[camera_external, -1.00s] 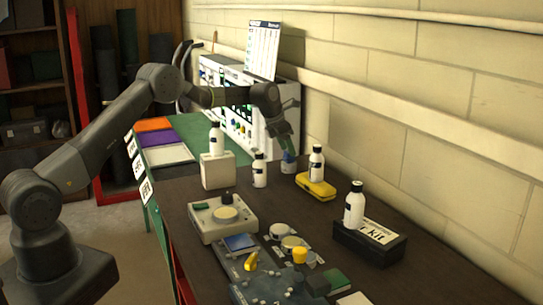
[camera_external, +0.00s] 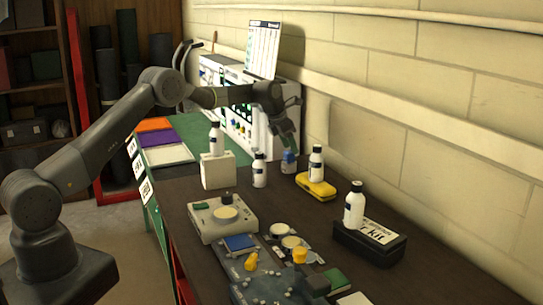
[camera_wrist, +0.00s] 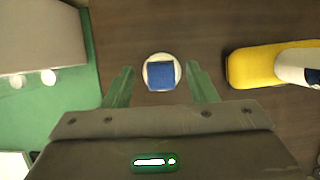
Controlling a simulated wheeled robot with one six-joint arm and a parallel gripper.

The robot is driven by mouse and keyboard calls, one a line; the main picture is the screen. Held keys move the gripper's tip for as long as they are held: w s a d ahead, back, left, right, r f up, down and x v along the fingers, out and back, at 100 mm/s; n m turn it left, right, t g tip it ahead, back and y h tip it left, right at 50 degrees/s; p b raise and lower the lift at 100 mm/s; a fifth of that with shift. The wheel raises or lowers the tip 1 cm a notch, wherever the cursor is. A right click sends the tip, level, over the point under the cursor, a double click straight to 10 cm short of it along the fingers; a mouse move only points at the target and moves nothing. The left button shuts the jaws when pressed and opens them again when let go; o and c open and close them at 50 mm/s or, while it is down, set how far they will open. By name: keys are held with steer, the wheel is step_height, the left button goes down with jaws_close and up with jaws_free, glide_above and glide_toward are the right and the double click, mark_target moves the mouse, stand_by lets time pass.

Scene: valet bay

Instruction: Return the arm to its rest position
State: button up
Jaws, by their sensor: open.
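My arm (camera_external: 105,125) reaches from the left over the bench. My gripper (camera_external: 287,138) is above the far part of the dark bench top. In the wrist view my gripper (camera_wrist: 161,86) is open, with its two green fingers apart. A small white container with a blue top (camera_wrist: 161,73) lies between and just beyond the fingertips, and nothing is held. The same blue and white container (camera_external: 289,160) stands on the bench just below my gripper in the external view.
A white bottle on a yellow case (camera_external: 316,189) stands to the right. White bottles (camera_external: 259,170) and a white block (camera_external: 216,172) stand to the left. A black kit box (camera_external: 370,243) with a bottle is nearer. A white equipment panel (camera_external: 240,120) and the wall (camera_external: 420,110) are behind.

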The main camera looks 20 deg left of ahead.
mark_target(288, 152)
step_height(288, 152, down, 2)
steer(key=shift+f+p, duration=0.25)
steer(key=shift+p, duration=0.05)
steer(key=b+v, duration=0.3)
steer(key=v, duration=0.9)
steer(key=p+x, duration=0.3)
steer(key=x, duration=1)
steer(key=shift+s+a, duration=0.1)
steer(key=shift+s, duration=0.05)
step_height(288, 152, up, 10)
steer(key=shift+r+b, duration=0.1)
steer(key=shift+b, duration=0.65)
steer(key=shift+s+r, duration=0.1)
steer(key=shift+s, duration=0.2)
steer(key=s+f+m+g+b, duration=0.25)
steer(key=s+m+g, duration=0.45)
steer(key=s+m, duration=1.6)
steer(key=s+f+n, duration=0.1)
steer(key=f, duration=0.1)
steer(key=s+f+n, duration=0.2)
steer(key=s+a+f+n+p, duration=0.1)
steer(key=f+n, duration=0.1)
steer(key=shift+s+f+t, duration=0.3)
steer(key=shift+f, duration=0.75)
